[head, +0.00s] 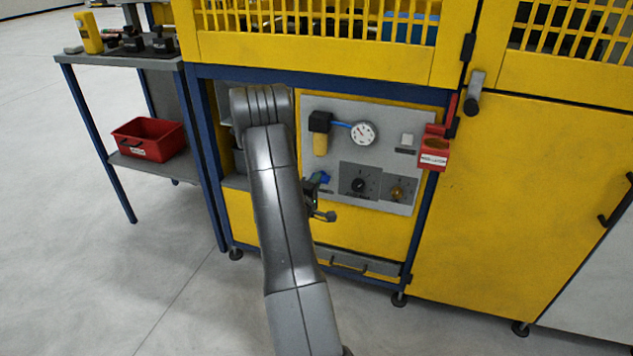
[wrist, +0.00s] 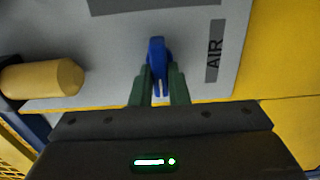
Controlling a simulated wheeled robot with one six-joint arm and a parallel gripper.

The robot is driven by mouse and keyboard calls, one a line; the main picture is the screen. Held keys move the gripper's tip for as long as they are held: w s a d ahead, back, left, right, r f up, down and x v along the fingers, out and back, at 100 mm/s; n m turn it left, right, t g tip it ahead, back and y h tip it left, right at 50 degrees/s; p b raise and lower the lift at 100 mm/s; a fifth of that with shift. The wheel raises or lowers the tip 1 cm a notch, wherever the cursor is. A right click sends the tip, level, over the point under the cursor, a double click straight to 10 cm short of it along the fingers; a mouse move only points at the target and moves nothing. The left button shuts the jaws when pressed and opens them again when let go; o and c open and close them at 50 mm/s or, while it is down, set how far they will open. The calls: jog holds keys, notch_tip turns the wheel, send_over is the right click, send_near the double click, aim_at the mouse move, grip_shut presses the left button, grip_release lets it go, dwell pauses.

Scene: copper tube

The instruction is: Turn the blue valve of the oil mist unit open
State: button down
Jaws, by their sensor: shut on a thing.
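The blue valve (wrist: 156,52) is a small blue lever on the grey panel, seen in the middle of the wrist view. My gripper (wrist: 158,88) has its two green fingers on either side of the lever and is shut on it. The lever points along the fingers in this view. In the head view the blue valve (head: 322,178) shows at the panel's lower left, with my gripper (head: 312,188) against it. My arm hides part of the panel's left side there. The dark AIR label (wrist: 214,50) is to the right of the valve in the wrist view.
The grey panel (head: 385,125) also carries a round gauge (head: 362,133), a yellow cylinder (head: 320,145) and dark dials (head: 358,181). A red holder (head: 433,153) juts out at its right edge. A side table (head: 115,62) with a red bin (head: 148,138) stands left. The floor in front is clear.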

dwell(0.4)
jog(key=c, duration=1.4)
grip_release()
jog(key=shift+a, duration=0.1)
jog(key=p+v, duration=0.1)
jog(key=v, duration=1.3)
jog(key=shift+p, duration=0.4)
jog(key=shift+w, duration=0.15)
jog(key=b+x, duration=0.2)
jog(key=x, duration=1.1)
jog(key=shift+w+d, duration=0.2)
jog(key=shift+w, duration=0.2)
jog(key=shift+s, duration=0.15)
